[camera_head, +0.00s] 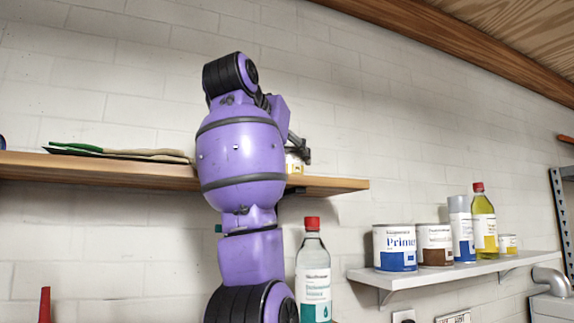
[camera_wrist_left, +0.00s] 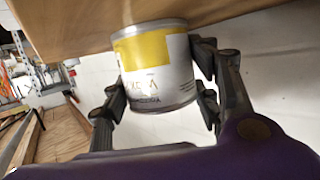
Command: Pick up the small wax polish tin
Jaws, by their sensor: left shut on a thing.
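The small tin (camera_wrist_left: 155,72), white with a yellow band and a silver rim, sits between the fingers of my left gripper (camera_wrist_left: 160,90) in the left wrist view. The gripper is shut on it, one finger on each side. In the head view my purple arm hides most of the tin (camera_head: 294,163); a white and yellow sliver shows beside the gripper (camera_head: 299,152), over the right part of the wooden shelf (camera_head: 330,185). The tin is right at the shelf; I cannot tell whether it touches it. My right gripper is not in view.
Dark cloth or gloves with green (camera_head: 110,152) lie on the wooden shelf's left part. A red-capped bottle (camera_head: 313,280) stands below it. A white shelf (camera_head: 450,274) at right holds a Primer can (camera_head: 394,248), a brown-labelled can (camera_head: 435,245), bottles and another small tin (camera_head: 508,244).

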